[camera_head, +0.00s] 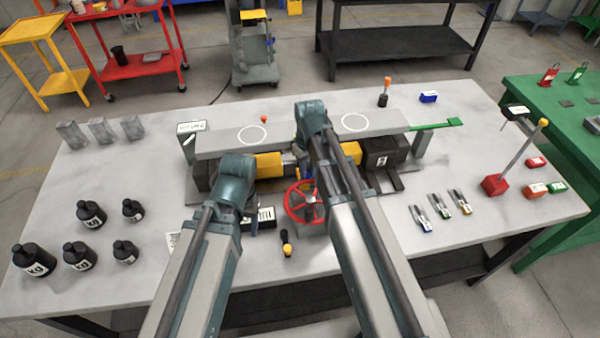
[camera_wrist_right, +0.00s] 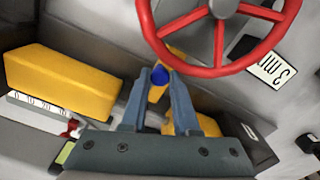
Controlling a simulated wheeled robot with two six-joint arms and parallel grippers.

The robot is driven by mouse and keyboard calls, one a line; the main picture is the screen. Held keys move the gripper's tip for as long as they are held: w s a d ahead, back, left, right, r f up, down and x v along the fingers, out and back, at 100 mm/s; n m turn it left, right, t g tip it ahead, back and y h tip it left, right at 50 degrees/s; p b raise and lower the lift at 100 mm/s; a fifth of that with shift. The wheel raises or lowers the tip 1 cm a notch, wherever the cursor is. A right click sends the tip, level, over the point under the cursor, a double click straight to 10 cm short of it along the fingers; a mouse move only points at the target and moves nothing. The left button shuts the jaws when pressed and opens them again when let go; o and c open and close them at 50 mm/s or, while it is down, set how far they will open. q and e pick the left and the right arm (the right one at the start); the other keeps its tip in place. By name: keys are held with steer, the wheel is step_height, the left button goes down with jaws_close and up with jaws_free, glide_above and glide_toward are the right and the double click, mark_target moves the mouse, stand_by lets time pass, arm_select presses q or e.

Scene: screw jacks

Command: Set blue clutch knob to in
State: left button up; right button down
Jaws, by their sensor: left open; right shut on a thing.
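The blue clutch knob (camera_wrist_right: 158,76) shows in the right wrist view, beneath the rim of the red handwheel (camera_wrist_right: 216,70). My right gripper (camera_wrist_right: 163,82) is shut on the knob, with its two fingertips on either side of it.
Yellow blocks (camera_head: 268,166) sit under the jack's long grey beam (camera_head: 290,131). A screwdriver (camera_head: 287,243) lies in front of the handwheel. Black bottles (camera_head: 80,256) stand at the left, and small clamps (camera_head: 440,206) lie at the right. The front left of the table is partly clear.

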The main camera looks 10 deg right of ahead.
steer(key=shift+d, duration=1.25)
steer(key=c, duration=1.1)
jaws_free()
steer(key=o, duration=0.4)
steer(key=shift+d, duration=0.1)
steer(key=shift+o, duration=0.2)
step_height(320, 180, up, 14)
steer(key=p, duration=1.3)
steer(key=shift+p, duration=0.4)
steer(key=shift+f, duration=0.1)
